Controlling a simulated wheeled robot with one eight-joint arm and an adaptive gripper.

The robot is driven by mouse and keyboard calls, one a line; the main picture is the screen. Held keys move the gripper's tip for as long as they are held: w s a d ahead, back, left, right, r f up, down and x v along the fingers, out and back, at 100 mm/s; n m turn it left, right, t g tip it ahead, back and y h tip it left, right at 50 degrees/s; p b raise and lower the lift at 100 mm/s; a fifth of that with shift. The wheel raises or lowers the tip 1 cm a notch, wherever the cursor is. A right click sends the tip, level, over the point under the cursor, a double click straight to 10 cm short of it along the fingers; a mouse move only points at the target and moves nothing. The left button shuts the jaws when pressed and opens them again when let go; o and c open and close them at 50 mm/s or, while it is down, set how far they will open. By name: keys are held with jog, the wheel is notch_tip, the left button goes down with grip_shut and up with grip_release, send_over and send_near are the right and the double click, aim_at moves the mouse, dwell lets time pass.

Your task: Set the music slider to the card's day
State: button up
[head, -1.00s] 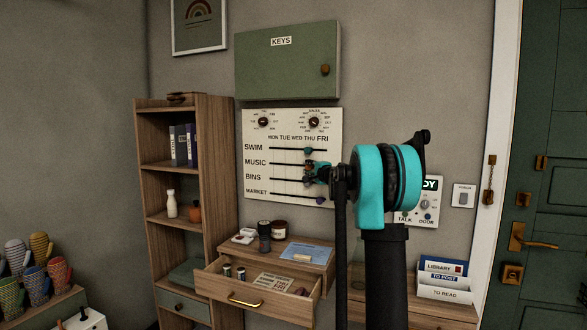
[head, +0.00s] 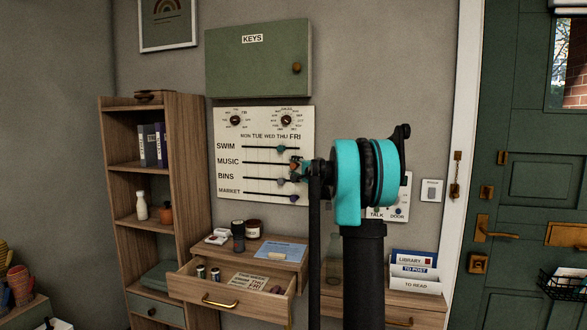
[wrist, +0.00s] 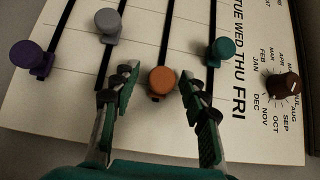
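The planner board (head: 228,192) hangs on the wall with rows SWIM, MUSIC, BINS and MARKET under MON to FRI. The music slider's orange knob (wrist: 162,80) is towards the FRI end of its line. My gripper (wrist: 159,76) is open around it, one finger on each side with a visible gap. In the head view my gripper (head: 298,167) partly hides this knob. The swim knob (wrist: 221,48) is teal, the bins knob (wrist: 107,22) grey, the market knob (wrist: 28,55) purple. A printed card (head: 248,283) lies in the open drawer; its small text is unclear.
The drawer (head: 222,299) stands open below the board. A blue card (head: 281,250) and jars (head: 238,236) are on the cabinet top. The key cabinet (head: 258,72) is above. Two dials (head: 235,119) sit at the board's top. A door panel (head: 402,200) is on the right.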

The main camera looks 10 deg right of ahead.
jog(key=v, duration=1.2)
jog(key=s+a+f+n+g+y, duration=0.1)
jog(key=s+a+f+n+g, duration=0.35)
jog(key=s+a+f, duration=0.55)
jog(key=s+a+f+n+g, duration=0.45)
jog(key=s+a+f, duration=0.25)
jog(key=s+f, duration=0.45)
jog(key=s+d+f+n+g+h, duration=0.2)
jog(key=s+f+n, duration=0.1)
jog(key=s+f, duration=0.7)
jog(key=s+d+f+n+g+h, duration=0.1)
jog(key=s+f+n+g+h, duration=0.1)
jog(key=s+f, duration=0.7)
jog(key=s+n+h, duration=0.1)
jog(key=s, duration=0.3)
jog(key=shift+d+f+h, duration=0.3)
jog(key=shift+d+f, duration=0.1)
dwell(0.5)
